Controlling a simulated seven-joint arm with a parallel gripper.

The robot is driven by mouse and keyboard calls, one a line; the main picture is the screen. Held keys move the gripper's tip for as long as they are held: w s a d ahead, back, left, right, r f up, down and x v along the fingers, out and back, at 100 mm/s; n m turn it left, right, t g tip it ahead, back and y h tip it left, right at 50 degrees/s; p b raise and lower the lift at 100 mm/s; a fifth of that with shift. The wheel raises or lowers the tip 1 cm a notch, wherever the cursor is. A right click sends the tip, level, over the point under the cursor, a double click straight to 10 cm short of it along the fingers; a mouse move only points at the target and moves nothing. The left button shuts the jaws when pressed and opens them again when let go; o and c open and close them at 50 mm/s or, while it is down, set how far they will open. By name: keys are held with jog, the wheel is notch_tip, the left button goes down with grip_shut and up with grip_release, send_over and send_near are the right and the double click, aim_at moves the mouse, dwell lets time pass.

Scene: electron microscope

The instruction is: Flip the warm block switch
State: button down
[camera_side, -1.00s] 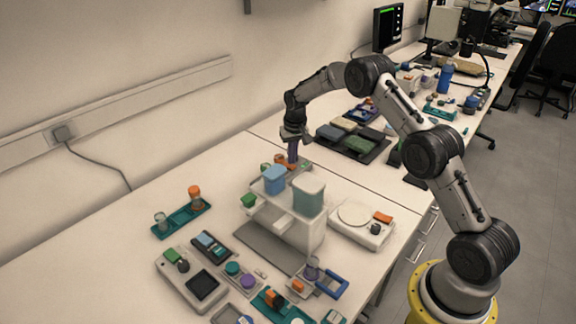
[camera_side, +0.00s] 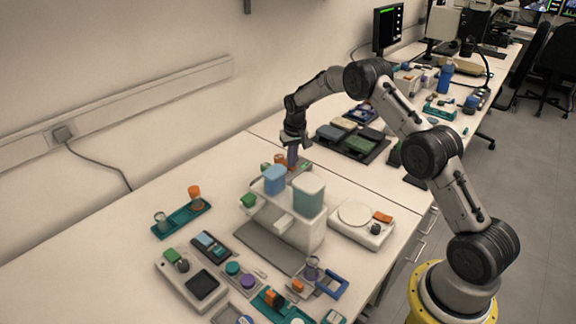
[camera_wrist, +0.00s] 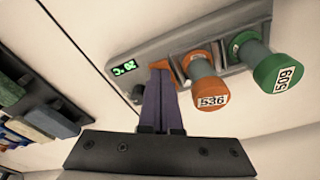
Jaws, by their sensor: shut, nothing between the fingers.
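The warm block (camera_wrist: 225,36) is a long grey unit in the wrist view, with a green "20°C" display (camera_wrist: 124,68) at its left end. An orange switch (camera_wrist: 163,65) sits beside the display, partly hidden behind my fingertips. My gripper (camera_wrist: 161,76) has its purple fingers shut and empty, with the tips at or just over the switch; I cannot tell whether they touch. In the side view my gripper (camera_side: 292,158) points down over the far end of the bench section, and the warm block is mostly hidden there.
An orange-capped vial marked 536 (camera_wrist: 210,92) and a green-capped vial marked 509 (camera_wrist: 277,72) stand in the block, close right of my fingers. A white stand with blue (camera_side: 275,180) and green (camera_side: 309,195) containers is just in front. A dark tray (camera_side: 357,143) lies behind.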

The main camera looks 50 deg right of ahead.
notch_tip(320, 180, up, 7)
dwell(0.9)
